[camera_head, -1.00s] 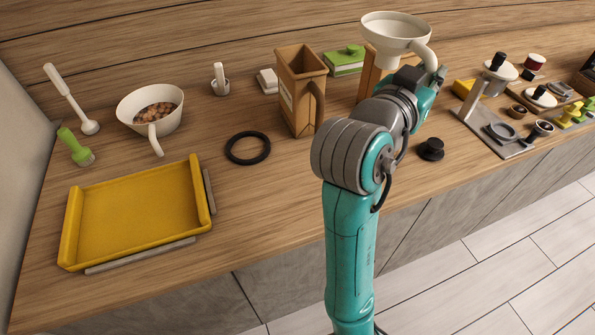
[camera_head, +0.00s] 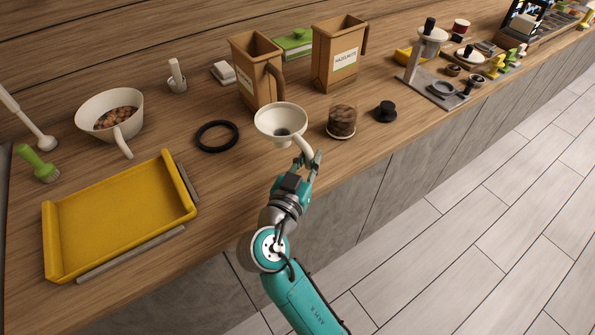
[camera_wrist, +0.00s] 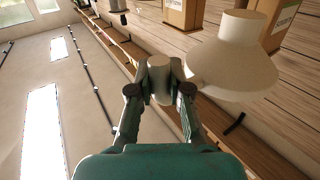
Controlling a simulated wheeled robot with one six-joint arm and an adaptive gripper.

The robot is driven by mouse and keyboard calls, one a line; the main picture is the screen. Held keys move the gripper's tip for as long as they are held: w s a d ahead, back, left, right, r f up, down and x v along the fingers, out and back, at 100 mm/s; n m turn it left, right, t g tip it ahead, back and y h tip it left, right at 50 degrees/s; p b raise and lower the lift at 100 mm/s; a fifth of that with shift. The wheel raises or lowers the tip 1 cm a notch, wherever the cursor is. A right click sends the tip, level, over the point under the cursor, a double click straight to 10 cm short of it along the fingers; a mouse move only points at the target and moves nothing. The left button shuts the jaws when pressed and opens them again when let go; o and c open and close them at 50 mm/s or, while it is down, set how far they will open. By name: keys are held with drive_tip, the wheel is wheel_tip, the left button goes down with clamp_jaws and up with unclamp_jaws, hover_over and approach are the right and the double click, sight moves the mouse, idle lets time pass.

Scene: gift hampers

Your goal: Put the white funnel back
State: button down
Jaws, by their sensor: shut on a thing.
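The white funnel (camera_head: 281,120) is held by its curved handle, over the front part of the counter. My gripper (camera_head: 310,162) is shut on that handle, near the counter's front edge. In the wrist view the funnel (camera_wrist: 235,65) is at the upper right, with its spout towards the top. The fingers of my gripper (camera_wrist: 160,90) close on the handle end there. The funnel looks raised off the counter, with its wide mouth up in the head view.
A black ring (camera_head: 217,136) lies left of the funnel. Behind stand two brown boxes (camera_head: 256,75) (camera_head: 337,58). A jar (camera_head: 341,121) and a black knob-like piece (camera_head: 386,111) stand to the right. A yellow tray (camera_head: 118,220) and a white bowl (camera_head: 95,110) are at the left.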

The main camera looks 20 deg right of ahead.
drive_tip(key=shift+f, duration=3.2)
drive_tip(key=c, duration=1.1)
unclamp_jaws()
drive_tip(key=v, duration=1.2)
